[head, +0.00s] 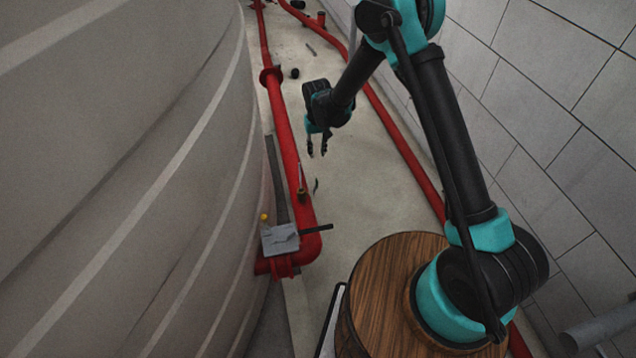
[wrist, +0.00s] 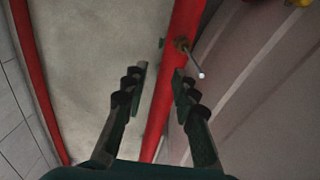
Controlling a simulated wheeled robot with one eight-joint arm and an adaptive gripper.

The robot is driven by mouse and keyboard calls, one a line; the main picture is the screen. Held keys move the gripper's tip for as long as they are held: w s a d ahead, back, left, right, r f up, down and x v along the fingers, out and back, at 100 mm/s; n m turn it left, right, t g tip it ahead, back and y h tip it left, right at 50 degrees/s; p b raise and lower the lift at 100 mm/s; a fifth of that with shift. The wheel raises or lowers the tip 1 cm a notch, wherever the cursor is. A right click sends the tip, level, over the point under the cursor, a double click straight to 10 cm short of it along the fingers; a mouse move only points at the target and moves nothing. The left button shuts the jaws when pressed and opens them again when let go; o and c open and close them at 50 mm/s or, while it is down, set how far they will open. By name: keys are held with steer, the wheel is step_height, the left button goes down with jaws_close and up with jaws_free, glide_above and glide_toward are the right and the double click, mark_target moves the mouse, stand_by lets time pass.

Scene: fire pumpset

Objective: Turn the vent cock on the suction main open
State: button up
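The suction main (head: 285,135) is a red pipe running beside the big grey tank. The vent cock (head: 302,194) is a small brass fitting on the pipe with a thin lever. In the wrist view, the vent cock (wrist: 182,45) sits on the red pipe beyond my right finger, its lever slanting down and right to a pale tip. My gripper (head: 317,149) is above the floor just right of the pipe, farther up the picture than the cock. In the wrist view, my gripper (wrist: 158,74) has its fingers apart with nothing between them, clear of the cock and lever.
A second red pipe (head: 402,140) runs along the block wall (head: 540,95) at right. The floor between the pipes is mostly clear.

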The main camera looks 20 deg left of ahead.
mark_target(316, 187)
step_height(316, 187, down, 18)
steer(key=shift+a+r, duration=0.1)
steer(key=shift+r, duration=0.1)
stand_by(0.4)
steer(key=shift+c, duration=0.4)
jaws_close()
